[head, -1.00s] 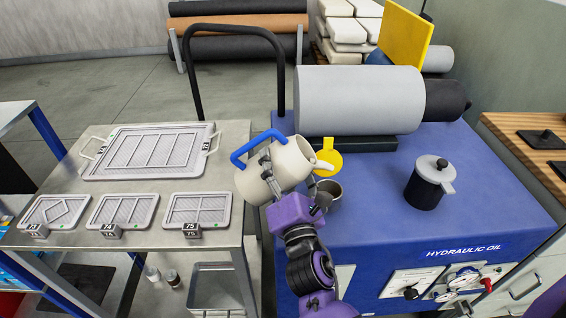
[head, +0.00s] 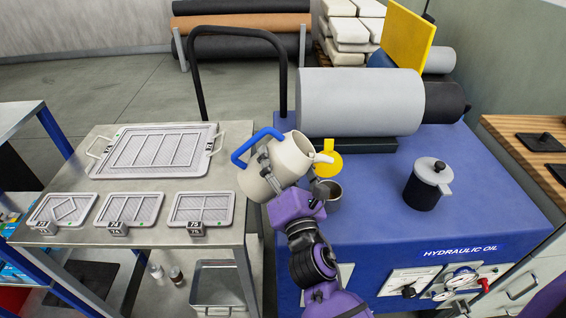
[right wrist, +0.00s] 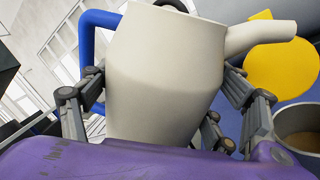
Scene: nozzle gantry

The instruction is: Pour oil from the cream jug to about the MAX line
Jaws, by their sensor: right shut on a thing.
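The cream jug (head: 272,168) with its blue handle (head: 255,146) is tilted to the right, its spout pointing right, above the left part of the blue oil unit. My right gripper (head: 268,175) is shut around the jug's body; the right wrist view shows its fingers on both sides of the jug (right wrist: 165,75). A small metal filler cup (head: 328,191) lies below and near the spout; it also shows in the right wrist view (right wrist: 303,128), with something brownish inside. No oil stream can be made out. The MAX line cannot be made out. My left gripper is out of view.
A yellow round cap (head: 328,162) stands beside the cup. A grey cylinder (head: 360,101) lies behind. A black pot with a grey lid (head: 427,184) stands right on the blue unit (head: 490,205). A steel table (head: 150,238) with several filter panels is at left.

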